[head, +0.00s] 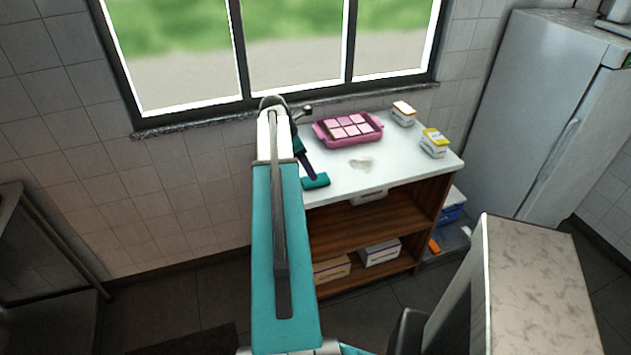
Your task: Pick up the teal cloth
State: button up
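The teal cloth (317,181) appears as a small teal patch at the left front corner of the white counter (385,172). My teal arm rises in front of the counter's left end and bends down behind itself. Its dark end, my gripper (311,176), comes down at the upper edge of the cloth. The fingertips are too small and dark to make out, so I cannot tell whether they touch or hold the cloth. The arm hides the counter's left end.
A pink tray (322,136) with pink squares stands at the back of the counter. Two small cartons, one orange-topped (403,114) and one yellow-topped (434,144), stand at right. A pale patch (361,163) lies mid-counter. Shelves below hold boxes (380,253). A fridge (535,120) stands right.

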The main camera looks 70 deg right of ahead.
aim_at(323, 179)
jog(key=shift+s+f, duration=0.1)
jog(key=shift+f, duration=0.15)
jog(key=shift+f, duration=0.1)
jog(key=shift+p+x, duration=0.85)
jog(key=shift+x, duration=0.35)
jog(key=shift+p+x, duration=0.35)
jog(key=shift+x, duration=0.95)
jog(key=shift+s+f, duration=0.15)
jog(key=shift+f, duration=0.05)
jog(key=c, duration=1.1)
jog(key=shift+r, duration=0.1)
jog(key=shift+c, duration=0.2)
